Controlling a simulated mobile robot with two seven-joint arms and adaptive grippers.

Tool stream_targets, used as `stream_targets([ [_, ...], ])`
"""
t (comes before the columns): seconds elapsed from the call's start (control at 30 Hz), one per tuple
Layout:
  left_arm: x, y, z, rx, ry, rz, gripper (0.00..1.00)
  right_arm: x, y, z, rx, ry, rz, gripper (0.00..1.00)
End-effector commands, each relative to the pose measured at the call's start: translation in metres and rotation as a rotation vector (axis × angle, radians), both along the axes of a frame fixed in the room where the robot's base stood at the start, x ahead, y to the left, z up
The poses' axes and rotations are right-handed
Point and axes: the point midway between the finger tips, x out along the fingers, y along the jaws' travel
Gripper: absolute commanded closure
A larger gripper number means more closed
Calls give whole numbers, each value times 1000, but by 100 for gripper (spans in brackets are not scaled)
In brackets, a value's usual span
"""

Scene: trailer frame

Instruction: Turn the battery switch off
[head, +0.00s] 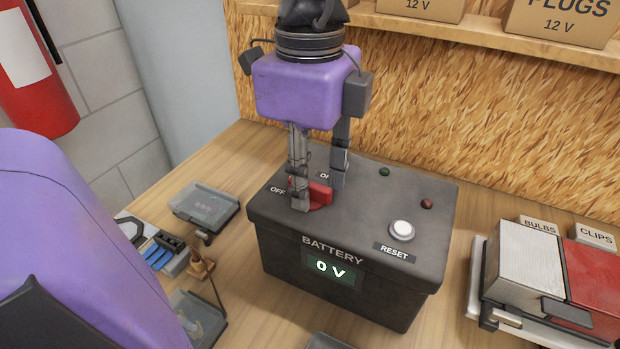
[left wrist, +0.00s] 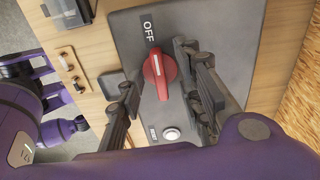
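The battery switch is a red knob (head: 320,194) on top of the dark battery box (head: 420,185). In the left wrist view the red knob (left wrist: 160,72) has its white mark toward the OFF label (left wrist: 149,31). The front display (head: 331,269) reads 0 V. My left gripper (head: 319,192) points down over the switch, partly hiding it and the ON label. Its fingers stand open on either side of the knob; the wrist view shows gaps beside it.
A white reset button (head: 401,231) and green and red lamps share the box top. A clear-lidded case (head: 205,206) and small parts lie left. Metal and red boxes (head: 531,262) stand right. A shelf (head: 470,30) and chipboard wall are close behind my gripper.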

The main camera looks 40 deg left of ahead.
Motion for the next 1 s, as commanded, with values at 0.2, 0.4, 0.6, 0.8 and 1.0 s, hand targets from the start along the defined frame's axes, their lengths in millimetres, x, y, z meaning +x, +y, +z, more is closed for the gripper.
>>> stream_targets([
  [0.2,1,0,10,0,-3,0,67,3,0,5,0,-6,0,60],
  [0.4,0,0,26,0,-3,0,67,8,0,14,0,-17,0,60],
  [0.6,0,0,42,0,-3,-1,67,12,0,21,0,-27,0,60],
  [0.8,0,0,58,0,-2,0,67,17,0,29,0,-37,-1,60],
  [1.0,0,0,60,0,0,0,67,18,0,30,0,-39,-1,60],
])
